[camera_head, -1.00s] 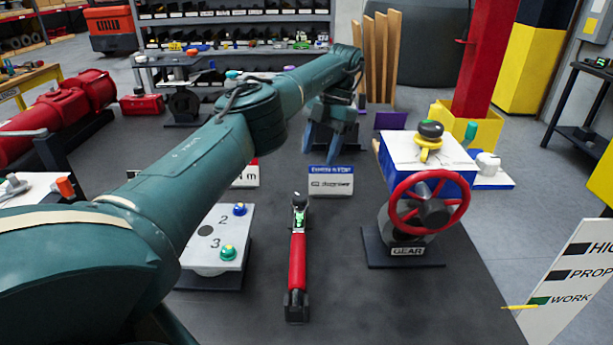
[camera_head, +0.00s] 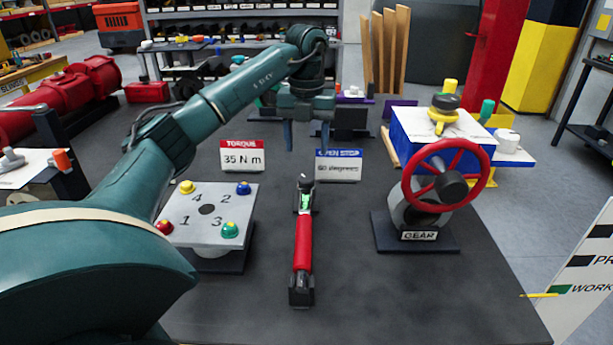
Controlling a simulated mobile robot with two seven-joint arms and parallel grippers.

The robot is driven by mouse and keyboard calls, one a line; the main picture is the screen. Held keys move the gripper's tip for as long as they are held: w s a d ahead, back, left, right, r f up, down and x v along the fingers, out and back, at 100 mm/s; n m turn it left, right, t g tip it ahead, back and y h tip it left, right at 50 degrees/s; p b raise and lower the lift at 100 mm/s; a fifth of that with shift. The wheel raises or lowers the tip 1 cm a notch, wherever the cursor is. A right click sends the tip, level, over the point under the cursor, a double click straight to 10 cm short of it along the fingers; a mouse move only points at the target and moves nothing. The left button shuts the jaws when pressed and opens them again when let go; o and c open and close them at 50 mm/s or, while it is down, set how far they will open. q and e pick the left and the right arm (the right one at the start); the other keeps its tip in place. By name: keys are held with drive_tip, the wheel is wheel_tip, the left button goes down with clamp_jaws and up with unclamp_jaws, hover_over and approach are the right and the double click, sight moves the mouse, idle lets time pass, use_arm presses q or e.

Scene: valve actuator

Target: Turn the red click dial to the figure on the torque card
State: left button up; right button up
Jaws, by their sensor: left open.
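The torque card (camera_head: 242,158) stands at the back of the dark table and reads "35 N m" under a red "TORQUE" band. A tool with a red grip (camera_head: 303,245), like a torque wrench, lies lengthwise at mid-table. It has a black head and a small green part near its far end. I cannot make out a separate red click dial or any figure on it. My left gripper (camera_head: 306,136) is open and empty, fingers pointing down, beyond the tool's far end and between the two cards. My right gripper is not in view.
A grey plate (camera_head: 207,226) numbered 1 to 4 carries coloured knobs at left. An "OPEN STOP" card (camera_head: 338,166) reads what looks like 60 degrees. A red handwheel (camera_head: 446,174) on the GEAR stand is at right. The table's front right is clear.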

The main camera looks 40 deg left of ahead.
sight(307, 177)
use_arm(q)
wheel_tip(307, 177, down, 8)
drive_tip(key=shift+f, duration=0.1)
idle(0.4)
drive_tip(key=c, duration=1)
drive_tip(key=shift+m+p, duration=0.5)
drive_tip(key=shift+p, duration=0.05)
drive_tip(key=shift+m, duration=0.3)
drive_tip(key=o, duration=1)
drive_tip(key=shift+r, duration=0.2)
wheel_tip(307, 177, up, 13)
drive_tip(key=shift+p, duration=0.35)
